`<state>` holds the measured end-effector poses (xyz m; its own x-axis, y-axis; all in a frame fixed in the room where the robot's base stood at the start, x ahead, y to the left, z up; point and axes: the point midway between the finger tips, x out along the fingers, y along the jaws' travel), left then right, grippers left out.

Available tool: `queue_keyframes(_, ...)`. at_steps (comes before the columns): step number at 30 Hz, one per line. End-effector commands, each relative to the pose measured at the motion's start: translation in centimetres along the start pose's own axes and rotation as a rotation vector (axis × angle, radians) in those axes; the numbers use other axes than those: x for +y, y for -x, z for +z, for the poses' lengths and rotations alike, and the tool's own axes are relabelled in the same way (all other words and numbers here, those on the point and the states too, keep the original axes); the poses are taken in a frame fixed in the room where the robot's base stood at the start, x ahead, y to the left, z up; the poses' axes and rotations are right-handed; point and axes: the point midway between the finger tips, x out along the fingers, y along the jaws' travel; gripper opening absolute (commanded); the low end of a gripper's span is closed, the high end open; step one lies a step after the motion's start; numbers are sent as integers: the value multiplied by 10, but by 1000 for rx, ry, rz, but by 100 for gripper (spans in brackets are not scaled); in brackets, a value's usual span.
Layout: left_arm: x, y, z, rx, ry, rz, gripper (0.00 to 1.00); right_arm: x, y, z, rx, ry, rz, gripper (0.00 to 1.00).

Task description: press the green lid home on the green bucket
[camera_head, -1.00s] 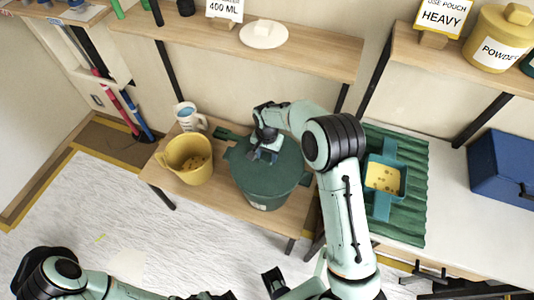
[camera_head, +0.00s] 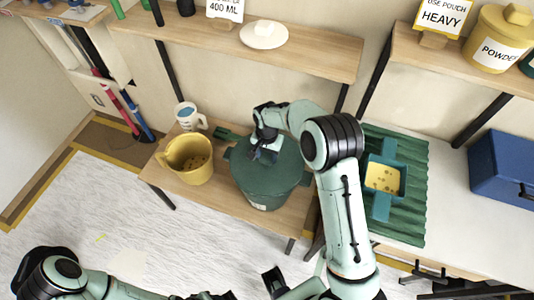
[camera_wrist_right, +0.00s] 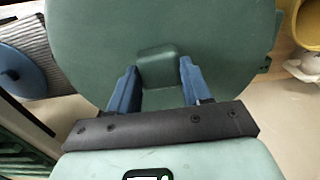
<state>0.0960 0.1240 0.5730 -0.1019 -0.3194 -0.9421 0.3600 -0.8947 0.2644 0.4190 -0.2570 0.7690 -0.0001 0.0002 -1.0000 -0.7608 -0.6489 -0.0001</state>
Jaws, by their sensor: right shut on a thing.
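The green lid (camera_head: 285,160) covers the top of the green bucket (camera_head: 270,192), which stands on the low wooden bench. The lid looks roughly level, but I cannot tell whether its rim is fully seated. My right gripper (camera_head: 262,155) is over the lid from above. In the right wrist view, its blue fingers (camera_wrist_right: 158,74) are on both sides of the lid's green knob (camera_wrist_right: 157,66) and shut on it. The lid (camera_wrist_right: 225,45) fills the upper part of that view. Only dark parts of my left gripper show at the bottom edge of the head view.
A yellow bucket (camera_head: 189,172) stands close to the green bucket's left, with a white mug (camera_head: 190,116) behind it. A green tray (camera_head: 385,180) with yellow contents lies to the right. A wooden shelf (camera_head: 320,55) runs above the bench.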

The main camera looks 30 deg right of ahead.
Motion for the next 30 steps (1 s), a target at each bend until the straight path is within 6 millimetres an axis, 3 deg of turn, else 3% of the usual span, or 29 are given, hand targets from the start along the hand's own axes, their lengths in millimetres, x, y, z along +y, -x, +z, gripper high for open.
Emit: queue_keyframes(30,-5,-12,2,-5,2,-2,53,0,-20,0,0,0,0,15)
